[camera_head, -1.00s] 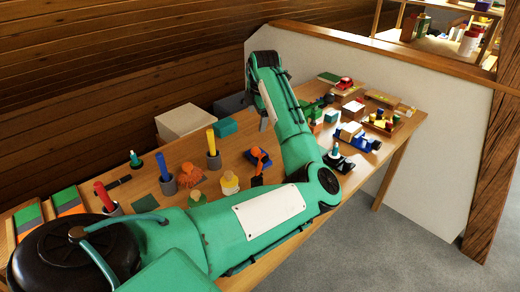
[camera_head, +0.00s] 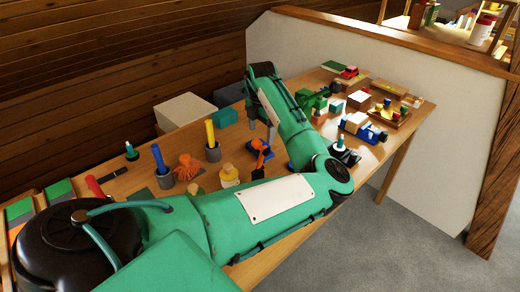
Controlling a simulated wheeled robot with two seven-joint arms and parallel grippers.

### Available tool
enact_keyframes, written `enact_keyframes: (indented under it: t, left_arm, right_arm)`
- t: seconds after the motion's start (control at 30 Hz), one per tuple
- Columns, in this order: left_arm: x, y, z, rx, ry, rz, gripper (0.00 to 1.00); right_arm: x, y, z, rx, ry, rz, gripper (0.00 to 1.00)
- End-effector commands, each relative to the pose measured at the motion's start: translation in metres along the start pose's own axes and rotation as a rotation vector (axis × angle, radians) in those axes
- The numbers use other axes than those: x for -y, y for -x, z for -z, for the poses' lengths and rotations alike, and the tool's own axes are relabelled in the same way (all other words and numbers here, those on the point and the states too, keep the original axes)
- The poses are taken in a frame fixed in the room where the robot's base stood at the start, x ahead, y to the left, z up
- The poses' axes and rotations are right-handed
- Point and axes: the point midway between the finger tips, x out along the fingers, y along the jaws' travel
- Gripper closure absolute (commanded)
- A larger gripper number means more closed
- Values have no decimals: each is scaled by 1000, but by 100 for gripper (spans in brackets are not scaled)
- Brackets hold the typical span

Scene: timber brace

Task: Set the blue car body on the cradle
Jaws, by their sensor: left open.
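My left arm (camera_head: 265,200) comes in from the left and reaches across the table. Its gripper (camera_head: 262,118) is open above the back of the table, with no object visible in it. A small blue vehicle-like thing (camera_head: 372,133), likely the blue car body, sits on the right of the table beside a pale block (camera_head: 355,121). It is apart from my left gripper. I cannot tell which thing is the cradle; a dark stand (camera_head: 346,156) lies just beyond my elbow. Part of the table is hidden behind my arm. My right gripper is not in view.
Grey cups hold a blue rod (camera_head: 158,158) and a yellow rod (camera_head: 210,133). An orange tool (camera_head: 261,148) and a yellow-topped piece (camera_head: 229,174) stand near my arm. A wooden tray (camera_head: 391,112) with coloured pieces is at the right. A pale partition (camera_head: 400,75) borders the table's back right.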

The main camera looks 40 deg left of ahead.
Motion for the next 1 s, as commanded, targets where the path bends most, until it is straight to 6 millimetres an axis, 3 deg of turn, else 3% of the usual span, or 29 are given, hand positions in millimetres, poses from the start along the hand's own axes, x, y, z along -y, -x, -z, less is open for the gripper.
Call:
enact_keyframes:
  t: [0.3,0.53,0.8,1.0]
  left_arm:
    - [2,-44,2,-2,0,1,22]
    - [2,-46,2,0,0,0,22]
    - [2,-46,2,0,0,0,72]
    - [2,-46,2,0,0,0,72]
  right_arm:
    - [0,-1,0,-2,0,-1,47]
    - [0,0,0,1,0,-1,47]
    - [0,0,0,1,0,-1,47]
    - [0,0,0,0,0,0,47]
